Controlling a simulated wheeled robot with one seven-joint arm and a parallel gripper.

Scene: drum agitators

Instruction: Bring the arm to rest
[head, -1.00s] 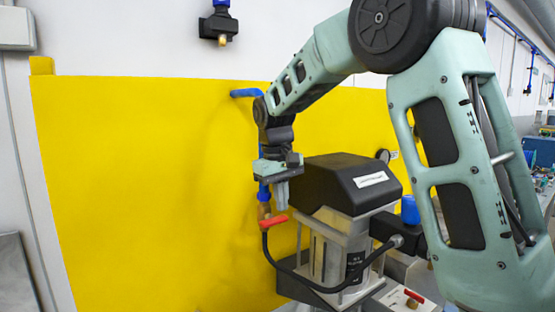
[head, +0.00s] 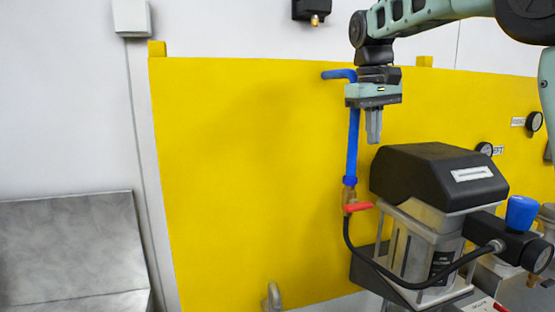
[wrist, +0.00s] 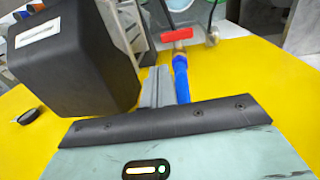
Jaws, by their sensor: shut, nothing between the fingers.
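My gripper (head: 373,138) hangs pointing down in the head view, above and just left of the black-topped agitator drive (head: 440,175). Its fingers are shut together and hold nothing. It is clear of the drive and in front of the yellow panel. In the wrist view the shut grey fingers (wrist: 157,88) stand in front of the blue pipe (wrist: 181,80), and the black housing (wrist: 75,62) is at the left. My upper arm links run off the top right of the head view.
A blue pipe (head: 352,140) with a red-handled valve (head: 358,207) rises beside the drive, close to my gripper. A black hose (head: 375,260) loops below. A blue-knobbed regulator (head: 522,213) is at the right. The yellow panel (head: 240,170) at the left has free room before it.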

